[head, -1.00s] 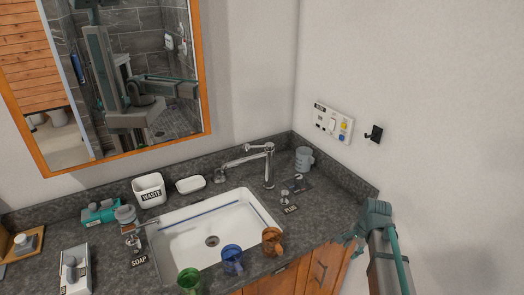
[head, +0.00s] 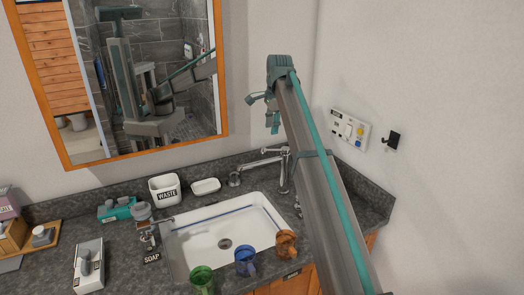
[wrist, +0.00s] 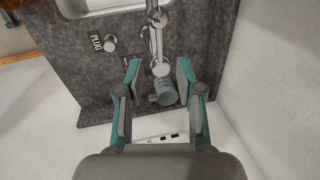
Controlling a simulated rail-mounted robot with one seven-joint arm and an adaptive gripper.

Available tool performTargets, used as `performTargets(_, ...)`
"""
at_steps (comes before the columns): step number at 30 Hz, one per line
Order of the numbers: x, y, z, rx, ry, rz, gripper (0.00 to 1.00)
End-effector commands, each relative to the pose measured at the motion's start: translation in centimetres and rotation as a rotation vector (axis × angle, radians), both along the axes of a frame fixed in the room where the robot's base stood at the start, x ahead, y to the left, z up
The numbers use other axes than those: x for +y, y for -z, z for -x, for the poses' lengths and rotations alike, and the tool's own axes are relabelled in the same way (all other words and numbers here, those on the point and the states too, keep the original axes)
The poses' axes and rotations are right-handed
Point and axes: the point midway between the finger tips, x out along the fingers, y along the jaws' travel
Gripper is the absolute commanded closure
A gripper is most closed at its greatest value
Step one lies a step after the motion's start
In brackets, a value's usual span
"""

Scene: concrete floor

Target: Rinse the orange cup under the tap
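The orange cup (head: 286,243) stands on the counter at the front right edge of the sink (head: 210,258), beside a blue cup (head: 245,262). The metal tap (head: 262,163) rises behind the sink, its spout pointing left; it also shows in the wrist view (wrist: 155,30). My gripper (head: 261,110) is raised high above the tap area, well away from the orange cup. In the wrist view my gripper (wrist: 158,72) is open and empty, with the tap and a grey mug (wrist: 165,92) below between its fingers. My forearm hides the mug in the head view.
A green cup (head: 201,280) stands left of the blue one. A soap dispenser (head: 147,236), white waste bin (head: 165,189) and soap dish (head: 206,186) line the sink. A switch panel (head: 350,129) and black hook (head: 392,140) are on the right wall.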

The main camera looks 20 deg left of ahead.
Motion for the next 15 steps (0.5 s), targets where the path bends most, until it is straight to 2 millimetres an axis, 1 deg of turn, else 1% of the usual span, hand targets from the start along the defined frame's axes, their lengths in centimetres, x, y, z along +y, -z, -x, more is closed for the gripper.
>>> performTargets(5,0.1,1.9,-0.1,0.001,0.0,0.001,0.64)
performTargets(15,0.9,7.5,-0.8,0.001,-0.001,0.002,0.64)
